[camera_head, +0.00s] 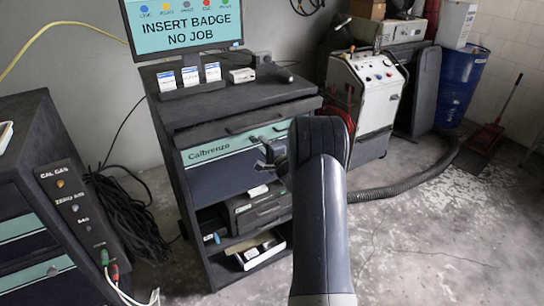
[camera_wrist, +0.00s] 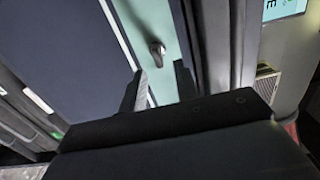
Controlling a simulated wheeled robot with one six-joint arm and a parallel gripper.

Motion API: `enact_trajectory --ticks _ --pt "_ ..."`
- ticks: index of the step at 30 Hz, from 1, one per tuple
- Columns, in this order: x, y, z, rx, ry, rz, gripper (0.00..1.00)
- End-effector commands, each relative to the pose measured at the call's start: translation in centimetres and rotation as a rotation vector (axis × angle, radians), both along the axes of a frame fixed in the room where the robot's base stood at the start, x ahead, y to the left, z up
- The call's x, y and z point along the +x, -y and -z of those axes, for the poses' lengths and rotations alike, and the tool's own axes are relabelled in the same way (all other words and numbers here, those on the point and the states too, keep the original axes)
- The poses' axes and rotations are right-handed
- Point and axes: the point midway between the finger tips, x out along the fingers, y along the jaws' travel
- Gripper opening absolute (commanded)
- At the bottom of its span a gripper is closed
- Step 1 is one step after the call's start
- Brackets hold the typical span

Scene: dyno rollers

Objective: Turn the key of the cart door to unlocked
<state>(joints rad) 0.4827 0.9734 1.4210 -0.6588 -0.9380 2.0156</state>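The cart door (camera_head: 228,180) is a dark blue panel with a teal band lettered "Calbrenzo". The door (camera_wrist: 75,45) fills the left of the wrist view, with its teal band running down the middle. A small metallic key (camera_wrist: 157,49) sticks out of the band. My gripper (camera_wrist: 160,68) is open, its two dark fingers apart, with the key just beyond and between the fingertips. No contact with the key shows. In the head view my gripper (camera_head: 268,154) is in front of the band's right part, partly behind my arm. The key cannot be made out there.
A screen (camera_head: 188,27) reading "INSERT BADGE NO JOB" stands above the cart top (camera_head: 235,97). Open shelves with boxes (camera_head: 258,252) are below the door. A gas cabinet (camera_head: 75,205) stands left. A white machine (camera_head: 368,90) and a floor hose (camera_head: 400,190) are right.

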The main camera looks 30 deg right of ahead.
Motion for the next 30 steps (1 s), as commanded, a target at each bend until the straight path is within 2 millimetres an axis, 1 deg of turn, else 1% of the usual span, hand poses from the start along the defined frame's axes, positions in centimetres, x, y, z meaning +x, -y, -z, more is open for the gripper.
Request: enact_trajectory --ticks 1,6,9,13,18,30 --pt "-1.0 0.1 0.2 0.0 0.0 0.001 0.3" --pt "-4.1 0.2 0.2 -0.001 0.0 0.003 0.3" --pt "-5.7 0.2 0.2 0.0 0.0 0.002 0.3" --pt "-7.3 0.3 0.1 0.0 0.0 0.002 0.3" --pt "-8.1 0.3 0.0 0.0 0.001 0.0 0.3" --pt "-8.2 0.3 0.0 0.0 0.001 0.0 0.3"
